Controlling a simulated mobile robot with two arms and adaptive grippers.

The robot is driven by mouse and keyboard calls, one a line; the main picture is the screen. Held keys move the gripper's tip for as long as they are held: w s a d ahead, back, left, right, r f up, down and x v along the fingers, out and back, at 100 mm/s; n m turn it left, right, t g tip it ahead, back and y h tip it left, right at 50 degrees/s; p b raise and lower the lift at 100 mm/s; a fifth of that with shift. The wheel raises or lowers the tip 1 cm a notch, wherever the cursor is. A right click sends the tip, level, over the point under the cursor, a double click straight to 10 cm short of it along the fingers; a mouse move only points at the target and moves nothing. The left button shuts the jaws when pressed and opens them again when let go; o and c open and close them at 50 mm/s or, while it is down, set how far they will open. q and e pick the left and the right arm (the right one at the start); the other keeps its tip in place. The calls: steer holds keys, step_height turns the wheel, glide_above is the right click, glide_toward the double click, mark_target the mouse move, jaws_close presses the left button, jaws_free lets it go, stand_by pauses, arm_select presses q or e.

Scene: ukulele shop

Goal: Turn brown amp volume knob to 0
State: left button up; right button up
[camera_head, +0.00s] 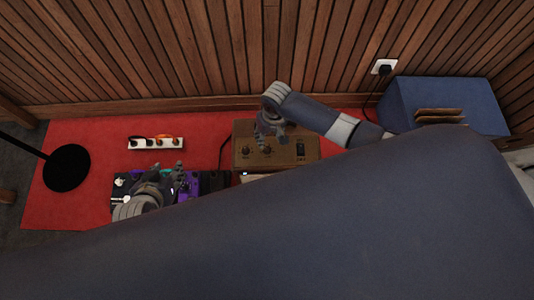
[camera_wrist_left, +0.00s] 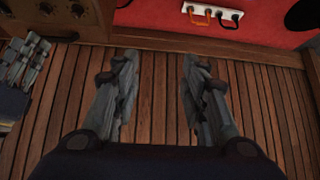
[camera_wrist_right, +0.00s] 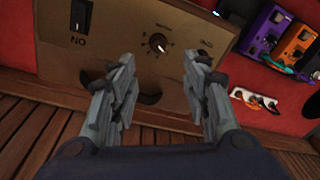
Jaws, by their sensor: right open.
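The brown amp (camera_head: 276,163) sits on the red mat against the slatted wall. Its panel has small dark knobs and a switch (camera_head: 300,148). In the right wrist view a knob (camera_wrist_right: 158,44) with a light pointer mark sits just beyond and between my right fingertips; another dial is partly hidden by a finger. My right gripper (camera_head: 268,138) is open above the amp, its fingers on either side of that knob in view; contact cannot be told. My left gripper (camera_head: 178,178) is open and empty over the pedals, left of the amp. The amp also shows in the left wrist view (camera_wrist_left: 62,20).
Purple and orange pedals (camera_wrist_right: 262,32) lie beside the amp. A white power strip (camera_head: 156,143) with plugs lies on the red mat (camera_head: 85,130). A black round stand base (camera_head: 67,168) is at left.

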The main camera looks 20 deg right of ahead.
mark_target(267, 148)
steer(key=b, duration=0.2)
steer(key=f+b, duration=0.1)
steer(key=b, duration=0.1)
steer(key=shift+a+f+g+h, duration=0.25)
steer(key=shift+f+g+h, duration=0.05)
steer(key=shift+g+h, duration=0.1)
step_height(267, 148, down, 3)
steer(key=shift+r+b, duration=0.1)
steer(key=shift+b, duration=0.8)
step_height(267, 148, down, 5)
steer(key=shift+r+b, duration=0.15)
steer(key=shift+b, duration=0.95)
steer(key=shift+n, duration=0.3)
arm_select(q)
steer(key=w+d+r+t+h, duration=0.2)
steer(key=r+t, duration=0.5)
steer(key=r, duration=0.7)
steer(key=w+d+r+t+h, duration=0.2)
steer(key=r+t, duration=0.5)
steer(key=r, duration=0.7)
steer(key=shift+w+d+r+m+t+h, duration=0.2)
steer(key=shift+w+d+m+t+h, duration=0.15)
steer(key=shift+w, duration=0.2)
arm_select(e)
jaws_close()
